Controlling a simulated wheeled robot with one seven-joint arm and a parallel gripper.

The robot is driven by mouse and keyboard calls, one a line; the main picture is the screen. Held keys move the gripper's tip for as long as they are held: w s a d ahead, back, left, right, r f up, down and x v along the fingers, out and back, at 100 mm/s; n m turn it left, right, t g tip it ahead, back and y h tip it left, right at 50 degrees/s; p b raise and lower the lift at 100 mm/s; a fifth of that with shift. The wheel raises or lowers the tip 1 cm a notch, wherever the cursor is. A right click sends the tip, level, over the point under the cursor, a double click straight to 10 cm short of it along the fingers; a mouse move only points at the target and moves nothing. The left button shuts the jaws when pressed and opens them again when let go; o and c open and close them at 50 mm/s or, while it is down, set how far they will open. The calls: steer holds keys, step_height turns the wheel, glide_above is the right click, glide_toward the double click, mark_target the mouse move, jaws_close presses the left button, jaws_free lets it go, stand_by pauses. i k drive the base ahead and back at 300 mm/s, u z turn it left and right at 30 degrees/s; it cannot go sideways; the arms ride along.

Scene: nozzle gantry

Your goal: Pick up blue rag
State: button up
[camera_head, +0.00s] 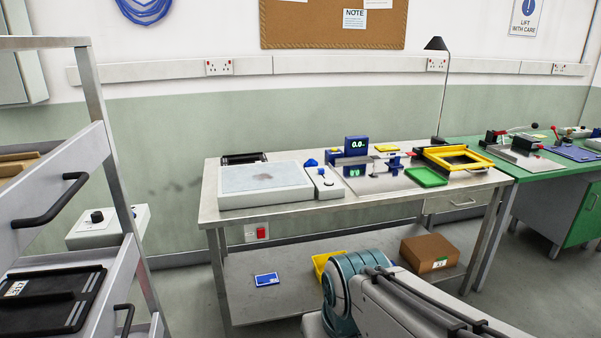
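A small crumpled blue piece (311,163), which looks like the blue rag, lies on the steel workbench (333,205). It is just behind the small white control box (323,183) and right of the large white flat-topped unit (265,184). It is too small to see its folds. My arm shows at the bottom of the picture, in front of the bench. My gripper is out of view.
Blue gauges with a green display (356,144), a green tray (426,177) and a yellow frame (459,158) stand right of the rag. A tall lamp (436,43) rises behind. A grey rack (96,110) stands at left. A cardboard box (429,253) sits on the lower shelf.

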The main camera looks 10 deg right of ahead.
mark_target(311, 163)
steer(key=z, duration=0.55)
steer(key=i, duration=0.55)
steer(key=z, duration=0.55)
steer(key=i, duration=1.35)
steer(key=u, duration=1)
steer(key=i, duration=0.8)
steer(key=u, duration=0.65)
